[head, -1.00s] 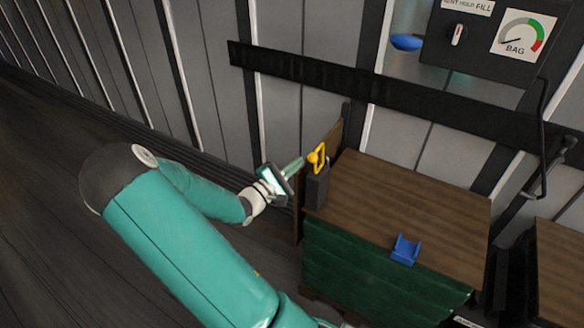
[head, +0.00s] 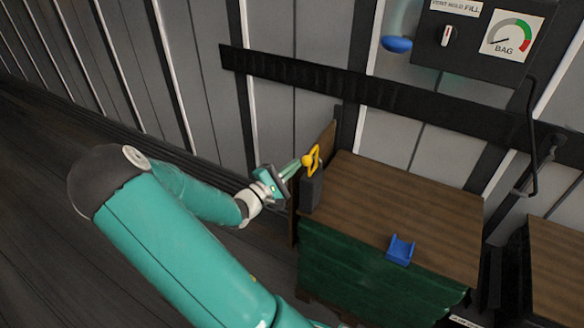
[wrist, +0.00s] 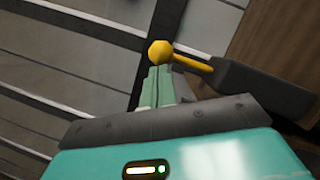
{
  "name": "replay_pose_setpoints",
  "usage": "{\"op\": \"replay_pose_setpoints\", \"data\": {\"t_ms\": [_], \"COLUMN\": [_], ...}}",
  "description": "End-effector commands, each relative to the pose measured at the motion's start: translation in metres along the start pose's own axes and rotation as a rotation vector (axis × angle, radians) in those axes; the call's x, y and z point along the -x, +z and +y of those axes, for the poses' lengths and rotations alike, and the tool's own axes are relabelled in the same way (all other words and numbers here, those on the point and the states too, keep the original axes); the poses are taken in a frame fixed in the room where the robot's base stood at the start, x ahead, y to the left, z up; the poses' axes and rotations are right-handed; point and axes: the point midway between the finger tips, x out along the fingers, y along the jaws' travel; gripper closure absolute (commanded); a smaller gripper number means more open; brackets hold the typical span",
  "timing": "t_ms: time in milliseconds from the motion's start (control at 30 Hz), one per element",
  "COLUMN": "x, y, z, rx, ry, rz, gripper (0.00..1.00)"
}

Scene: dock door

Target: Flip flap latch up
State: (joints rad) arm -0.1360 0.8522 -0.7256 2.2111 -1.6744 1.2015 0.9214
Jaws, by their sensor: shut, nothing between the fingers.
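The yellow latch (head: 314,155) is a looped lever with a ball end. It sits at the top of a dark upright block (head: 311,192) at the crate's left side, by a wooden board. My gripper (head: 297,166) reaches it from the left, with its green fingers closed together and nothing held. In the wrist view the closed fingers (wrist: 156,88) point at the yellow ball (wrist: 160,53), which sits right at their tips. I cannot tell whether they touch. The yellow rod (wrist: 193,63) runs from the ball to the dark block (wrist: 262,88) on the right.
A wood-topped crate (head: 425,205) with green sides stands right of the latch, with a blue bracket (head: 400,250) on it. A black rail (head: 370,92) crosses the wall behind. A control box (head: 478,40) with a BAG gauge hangs upper right. Floor at left is clear.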

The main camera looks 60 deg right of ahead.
Motion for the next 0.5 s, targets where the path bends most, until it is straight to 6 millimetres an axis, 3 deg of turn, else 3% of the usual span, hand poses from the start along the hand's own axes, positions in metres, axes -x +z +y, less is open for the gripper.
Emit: {"op": "replay_pose_setpoints", "data": {"t_ms": [267, 367, 500], "x": [0.015, 0.029, 0.063], "y": [-0.017, -0.031, -0.029], "z": [0.002, 0.003, 0.005], "rx": [0.0, 0.0, 0.0], "ry": [0.0, -0.001, -0.001], "rz": [0.0, -0.001, 0.001], "gripper": [1.0, 1.0, 1.0]}}
